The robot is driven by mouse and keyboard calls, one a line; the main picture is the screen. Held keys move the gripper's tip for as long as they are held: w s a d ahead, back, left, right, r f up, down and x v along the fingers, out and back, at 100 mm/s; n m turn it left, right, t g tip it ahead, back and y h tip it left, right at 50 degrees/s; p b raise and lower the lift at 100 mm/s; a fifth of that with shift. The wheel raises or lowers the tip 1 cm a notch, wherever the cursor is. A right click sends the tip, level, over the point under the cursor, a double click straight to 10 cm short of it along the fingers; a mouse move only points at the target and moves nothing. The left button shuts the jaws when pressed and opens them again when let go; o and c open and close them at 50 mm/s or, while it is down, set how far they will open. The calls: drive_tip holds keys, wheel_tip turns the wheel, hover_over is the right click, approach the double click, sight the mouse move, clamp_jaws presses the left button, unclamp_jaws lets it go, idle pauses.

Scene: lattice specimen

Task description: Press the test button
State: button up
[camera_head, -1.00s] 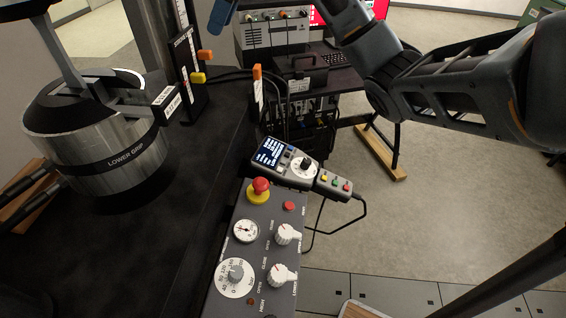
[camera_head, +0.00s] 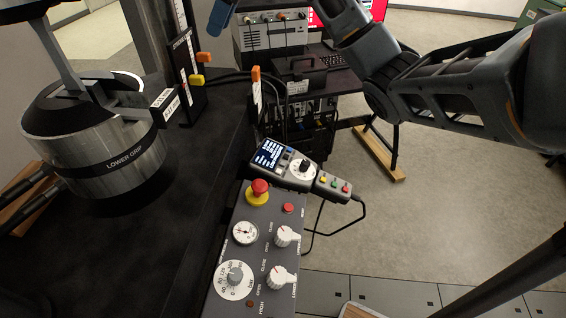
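A handheld control unit (camera_head: 300,167) with a lit blue screen, a white dial and small yellow, green and red buttons lies at the far end of a grey control panel (camera_head: 262,219). The green button (camera_head: 333,183) sits between the yellow and red ones. The panel carries a red mushroom knob on a yellow collar (camera_head: 259,192) and a small red button (camera_head: 288,208). I cannot read which button is marked test. My arm reaches in from the right and leaves the top edge. My gripper's fingertips are not seen.
A metal cylinder marked LOWER GRIP (camera_head: 105,150) stands on the dark table (camera_head: 205,190) at left. Orange and yellow tabs stick out of an upright post behind it. Instruments and a keyboard stand at the back. A cable hangs right of the handheld unit; open floor lies beyond.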

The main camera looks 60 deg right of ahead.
clamp_jaws()
idle(1.4)
